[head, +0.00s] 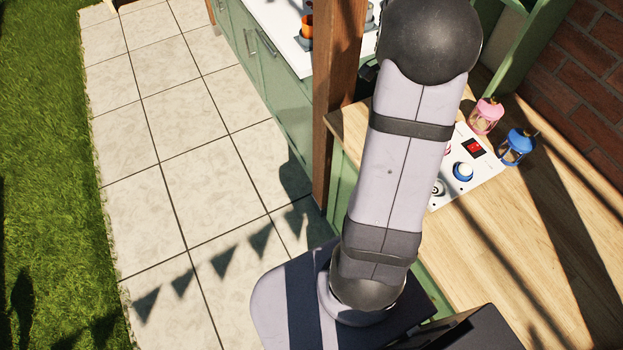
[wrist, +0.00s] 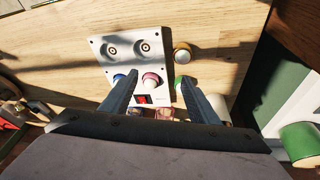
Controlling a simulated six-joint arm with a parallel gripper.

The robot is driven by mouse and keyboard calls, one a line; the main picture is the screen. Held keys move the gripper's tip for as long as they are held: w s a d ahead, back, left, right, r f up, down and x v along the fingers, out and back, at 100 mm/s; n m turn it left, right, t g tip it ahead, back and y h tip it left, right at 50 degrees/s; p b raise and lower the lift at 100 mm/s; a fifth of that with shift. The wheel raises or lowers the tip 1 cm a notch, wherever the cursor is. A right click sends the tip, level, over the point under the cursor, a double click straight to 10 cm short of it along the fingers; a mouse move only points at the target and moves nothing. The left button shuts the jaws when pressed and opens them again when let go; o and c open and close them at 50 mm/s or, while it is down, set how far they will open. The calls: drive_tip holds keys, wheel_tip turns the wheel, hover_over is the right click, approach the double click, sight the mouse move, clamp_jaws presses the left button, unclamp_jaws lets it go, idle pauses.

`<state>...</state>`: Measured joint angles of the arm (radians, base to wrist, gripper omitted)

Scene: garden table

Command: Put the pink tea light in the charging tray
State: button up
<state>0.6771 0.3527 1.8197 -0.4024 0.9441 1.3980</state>
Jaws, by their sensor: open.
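The charging tray (wrist: 104,50) is a white panel with a small red display; it also shows in the head view (head: 487,165), partly behind my arm. Its two upper wells are empty. The pink tea light (wrist: 151,79) is at its lower right well; I cannot tell whether it is fully seated. A blue tea light (wrist: 118,80) is at the lower left well, partly beside my left finger. My gripper (wrist: 159,79) is open, its fingertips on either side of the pink tea light with gaps visible. In the head view, the arm hides the gripper.
An orange tea light (wrist: 182,54) and a partly hidden green one (wrist: 180,80) lie right of the tray. Pink (head: 485,117) and blue (head: 516,147) lanterns stand behind the tray, near the brick wall. The wooden tabletop (head: 500,245) is clear in front.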

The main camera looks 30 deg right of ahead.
drive_tip(key=w+a+f+n+t+y, duration=0.1)
drive_tip(key=w+a+n, duration=0.1)
drive_tip(key=a+n, duration=1.05)
drive_tip(key=s+a+f+n+y, duration=0.1)
drive_tip(key=s+a+n, duration=0.3)
drive_tip(key=a, duration=0.6)
drive_tip(key=s+a+f+n+y, duration=0.1)
drive_tip(key=s+a+f+n, duration=0.1)
drive_tip(key=a, duration=0.8)
drive_tip(key=shift+s+f+n+t, duration=0.15)
drive_tip(key=shift+s+n+t, duration=0.25)
drive_tip(key=shift+s+n, duration=0.7)
drive_tip(key=shift+w, duration=0.2)
